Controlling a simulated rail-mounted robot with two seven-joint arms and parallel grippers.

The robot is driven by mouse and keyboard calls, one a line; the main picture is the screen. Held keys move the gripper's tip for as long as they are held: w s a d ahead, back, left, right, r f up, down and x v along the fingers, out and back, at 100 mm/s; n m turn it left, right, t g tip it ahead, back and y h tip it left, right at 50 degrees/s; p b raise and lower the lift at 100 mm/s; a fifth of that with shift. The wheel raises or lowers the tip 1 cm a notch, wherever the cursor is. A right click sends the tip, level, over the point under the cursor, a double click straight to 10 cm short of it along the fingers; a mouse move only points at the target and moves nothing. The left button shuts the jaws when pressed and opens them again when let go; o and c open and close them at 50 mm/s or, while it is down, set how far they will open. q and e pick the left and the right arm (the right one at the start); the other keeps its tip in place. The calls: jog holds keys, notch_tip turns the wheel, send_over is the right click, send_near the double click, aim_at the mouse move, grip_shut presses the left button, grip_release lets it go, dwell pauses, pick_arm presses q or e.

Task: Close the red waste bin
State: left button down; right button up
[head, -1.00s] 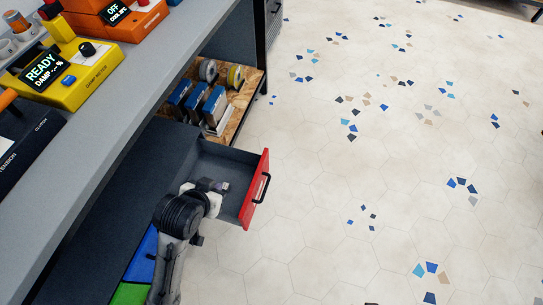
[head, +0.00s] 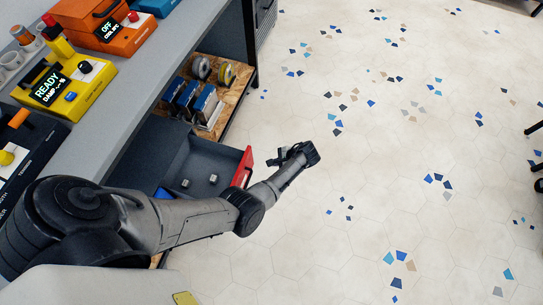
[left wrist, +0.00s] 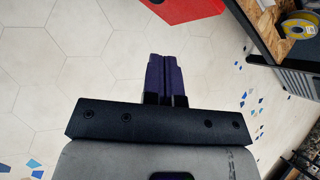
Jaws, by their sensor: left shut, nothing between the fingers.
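The red waste bin is a pull-out drawer under the bench, and it stands open. Its red front (head: 242,168) is partly hidden by my arm in the head view. Two small grey pieces (head: 213,179) lie on its dark floor. My left gripper (head: 270,161) is outside the bin, over the floor, with its fingers pointing back toward the red front. In the left wrist view its fingers (left wrist: 162,58) are shut and empty. The red front (left wrist: 190,8) is ahead of them at the top edge, with a gap visible. My right gripper is not in view.
A wooden shelf (head: 225,103) with spools and blue boxes is beyond the bin. The grey bench top (head: 150,75) carries a yellow meter (head: 82,88) and orange units. A blue bin front (head: 163,193) shows under my arm. The tiled floor to the right is clear.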

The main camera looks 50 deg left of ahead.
pick_arm(q)
jog(key=m, duration=0.2)
jog(key=m+y+b, duration=0.1)
jog(key=m+b, duration=0.3)
jog(key=b, duration=0.1)
send_near(245, 162)
jog(key=x, duration=0.4)
jog(key=f+x, duration=0.1)
jog(key=x, duration=0.1)
jog(key=shift+w+d+f, duration=0.1)
jog(key=shift+w+d, duration=0.2)
jog(key=shift+s+a, duration=0.2)
jog(key=shift+a, duration=0.25)
jog(key=shift+a, duration=0.1)
